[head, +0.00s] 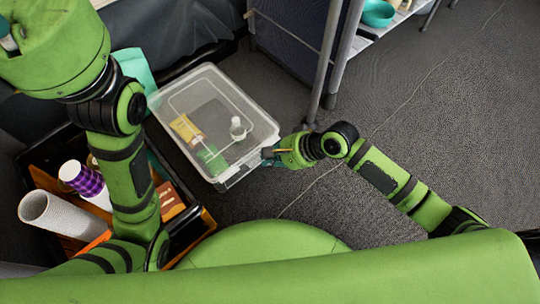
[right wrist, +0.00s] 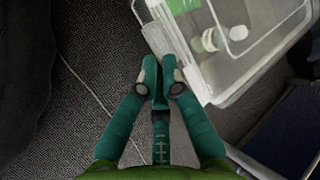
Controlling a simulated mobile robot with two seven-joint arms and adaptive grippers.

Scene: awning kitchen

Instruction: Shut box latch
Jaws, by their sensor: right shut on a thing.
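A clear plastic box (head: 205,86) with a clear lid sits on the dark floor, left of centre in the head view. Its near right corner also shows in the right wrist view (right wrist: 232,92). A translucent latch flap (right wrist: 157,38) is on the box's side in the right wrist view. My right gripper (head: 268,156) is at this side of the box. In the right wrist view its teal fingers (right wrist: 161,78) are close together and shut at the lower end of the flap. The exact contact is partly hidden by the fingertips.
The box holds a yellow packet (head: 186,128), a white bottle (head: 237,130) and a green item (head: 211,158). An orange-and-black crate (head: 206,222) with cups stands at left, partly behind my left arm. A metal shelf post (head: 324,60) rises behind the box. Floor at right is clear.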

